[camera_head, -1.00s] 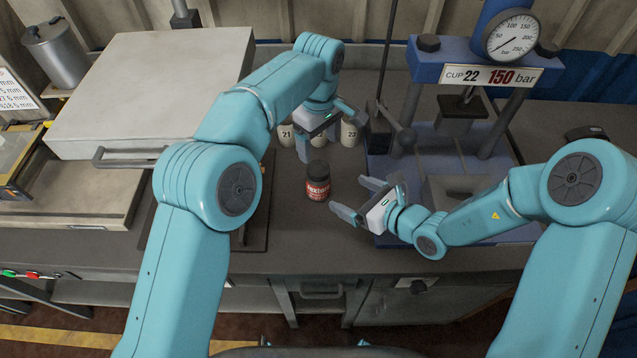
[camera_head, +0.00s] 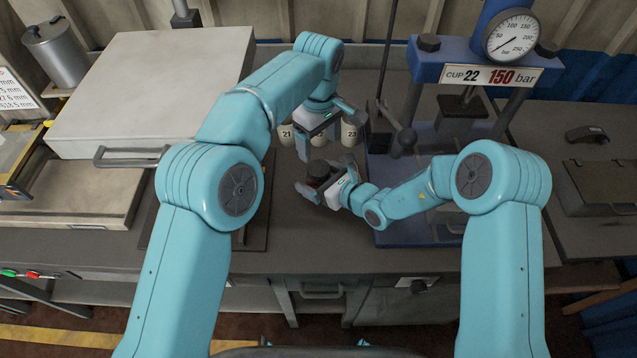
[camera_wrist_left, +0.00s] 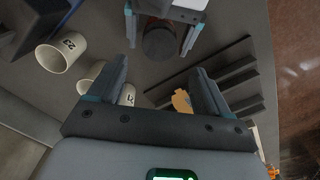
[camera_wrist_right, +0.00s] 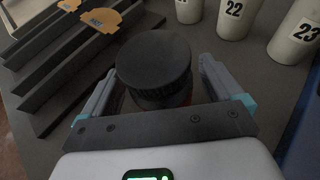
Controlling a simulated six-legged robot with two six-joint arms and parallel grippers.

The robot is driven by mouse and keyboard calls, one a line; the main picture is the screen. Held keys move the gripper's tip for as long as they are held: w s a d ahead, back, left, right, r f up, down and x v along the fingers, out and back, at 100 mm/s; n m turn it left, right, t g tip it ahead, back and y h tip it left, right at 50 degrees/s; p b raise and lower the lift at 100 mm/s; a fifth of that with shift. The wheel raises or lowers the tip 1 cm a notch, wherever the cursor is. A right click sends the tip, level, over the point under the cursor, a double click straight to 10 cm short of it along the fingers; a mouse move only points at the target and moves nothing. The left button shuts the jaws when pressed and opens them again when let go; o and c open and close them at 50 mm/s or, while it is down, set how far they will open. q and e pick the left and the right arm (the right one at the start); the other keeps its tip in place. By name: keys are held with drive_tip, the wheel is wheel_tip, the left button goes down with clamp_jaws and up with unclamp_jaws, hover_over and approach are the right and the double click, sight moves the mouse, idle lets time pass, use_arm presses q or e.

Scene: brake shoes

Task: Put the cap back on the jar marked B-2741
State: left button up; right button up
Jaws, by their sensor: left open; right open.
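A small jar (camera_head: 317,169) with a black ribbed top stands on the bench in the head view. My right gripper (camera_head: 318,186) is open, its fingers on both sides of the jar. In the right wrist view the black top (camera_wrist_right: 153,66) sits between the fingers, with a bit of red below. I cannot tell whether they touch it. My left gripper (camera_head: 318,148) is open and empty, just behind the jar and above the bench. The left wrist view also shows the jar's dark top (camera_wrist_left: 159,42) between the right gripper's fingers. The marking B-2741 is not readable.
Pale cups numbered 21, 22 and 23 (camera_wrist_right: 236,18) stand behind the jar. Dark rails with an orange piece (camera_wrist_right: 100,20) lie beside it. A blue press (camera_head: 390,215) with a gauge stands at right, a large pale box (camera_head: 165,85) at left.

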sight(319, 168)
drive_tip(key=shift+c, duration=0.2)
clamp_jaws()
use_arm(q)
drive_tip(key=shift+f, duration=4.05)
